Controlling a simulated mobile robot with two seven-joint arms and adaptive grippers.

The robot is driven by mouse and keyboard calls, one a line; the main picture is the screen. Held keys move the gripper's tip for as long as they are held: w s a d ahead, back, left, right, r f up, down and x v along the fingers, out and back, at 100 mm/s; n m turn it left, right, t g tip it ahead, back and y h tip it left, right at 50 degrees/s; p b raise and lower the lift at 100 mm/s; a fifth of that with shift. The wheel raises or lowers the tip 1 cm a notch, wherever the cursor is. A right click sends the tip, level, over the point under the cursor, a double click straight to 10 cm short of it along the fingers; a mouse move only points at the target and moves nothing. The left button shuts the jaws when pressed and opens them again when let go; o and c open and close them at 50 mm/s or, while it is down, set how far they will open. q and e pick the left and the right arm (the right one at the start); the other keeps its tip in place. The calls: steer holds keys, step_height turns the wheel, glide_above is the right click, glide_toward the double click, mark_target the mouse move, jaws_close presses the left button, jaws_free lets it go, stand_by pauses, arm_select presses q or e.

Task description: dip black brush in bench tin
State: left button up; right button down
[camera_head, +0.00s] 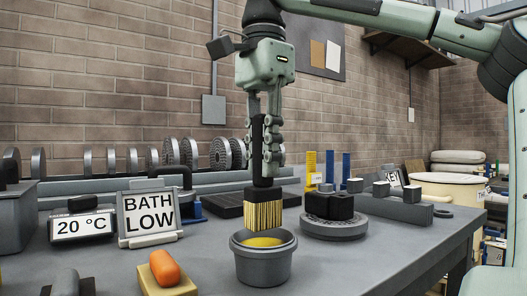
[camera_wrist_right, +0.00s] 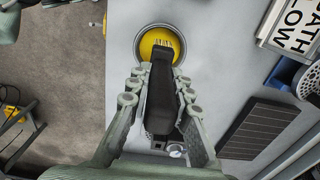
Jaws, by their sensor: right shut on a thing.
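My right gripper (camera_head: 267,150) is shut on the black handle of the brush (camera_head: 263,205), which hangs upright with its yellowish bristles pointing down. The bench tin (camera_head: 264,266) is a dark grey round pot with yellow content, standing on the bench right below the brush. In the head view the bristle tips are at the height of the tin's rim, just over the yellow surface; I cannot tell whether they touch it. In the right wrist view the gripper (camera_wrist_right: 160,95) holds the black handle, and the tin (camera_wrist_right: 140,38) shows beyond it. My left gripper is not in view.
A "BATH LOW" sign (camera_head: 149,215) and a "20 °C" display (camera_head: 82,226) stand left of the tin. An orange object (camera_head: 165,268) lies on a yellow block in front. A round grey plate (camera_head: 334,228) with black blocks is to the right. The bench's front right is clear.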

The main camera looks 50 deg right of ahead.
mark_target(264, 114)
steer(key=shift+f+b, duration=0.95)
steer(key=shift+f, duration=2.2)
step_height(264, 114, up, 3)
steer(key=p, duration=0.3)
steer(key=shift+p, duration=0.4)
steer(key=shift+r+p, duration=0.85)
steer(key=shift+r, duration=2.65)
